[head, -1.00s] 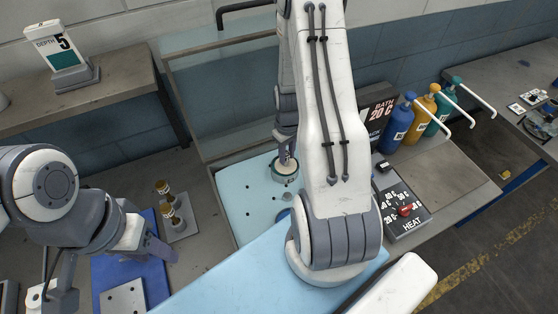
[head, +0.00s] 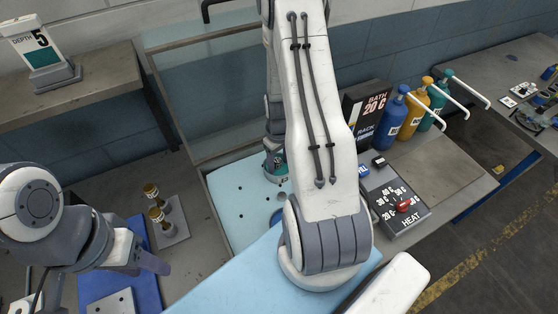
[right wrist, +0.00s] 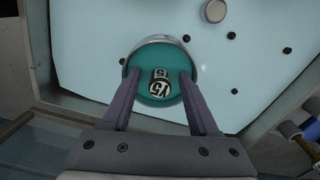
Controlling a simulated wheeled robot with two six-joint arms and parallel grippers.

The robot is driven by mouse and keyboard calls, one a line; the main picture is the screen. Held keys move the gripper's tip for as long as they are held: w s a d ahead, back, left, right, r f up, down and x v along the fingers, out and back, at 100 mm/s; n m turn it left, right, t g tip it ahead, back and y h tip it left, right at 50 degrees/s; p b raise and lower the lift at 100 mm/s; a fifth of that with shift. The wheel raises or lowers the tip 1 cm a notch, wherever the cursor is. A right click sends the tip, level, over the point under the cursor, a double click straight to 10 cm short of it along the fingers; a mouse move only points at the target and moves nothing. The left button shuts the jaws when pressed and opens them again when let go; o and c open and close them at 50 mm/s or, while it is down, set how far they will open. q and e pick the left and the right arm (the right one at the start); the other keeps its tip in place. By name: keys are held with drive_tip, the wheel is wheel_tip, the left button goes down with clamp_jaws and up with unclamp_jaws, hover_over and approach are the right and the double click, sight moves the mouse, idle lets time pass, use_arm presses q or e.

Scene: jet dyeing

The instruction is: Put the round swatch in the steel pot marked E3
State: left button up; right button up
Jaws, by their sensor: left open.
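A round steel pot (right wrist: 145,48) holding teal liquid stands on the pale blue perforated plate; no E3 mark is readable. A small dark piece (right wrist: 160,84) with a round white label reading Y5 shows within its rim; I cannot tell whether it is the round swatch. My right gripper (right wrist: 160,74) is open, its two fingers over the pot either side of this piece, with gaps to it. In the head view the pot (head: 271,175) is partly hidden by my right arm. My left gripper (head: 158,266) is at the lower left, away from the pot.
A heat panel (head: 400,208) with a red knob, a bath display (head: 375,108) and blue, yellow and green bottles (head: 418,112) stand at right.

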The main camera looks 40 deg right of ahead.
drive_tip(key=shift+r, duration=0.45)
wheel_tip(320, 180, up, 12)
drive_tip(key=b, duration=0.3)
drive_tip(key=shift+f, duration=0.25)
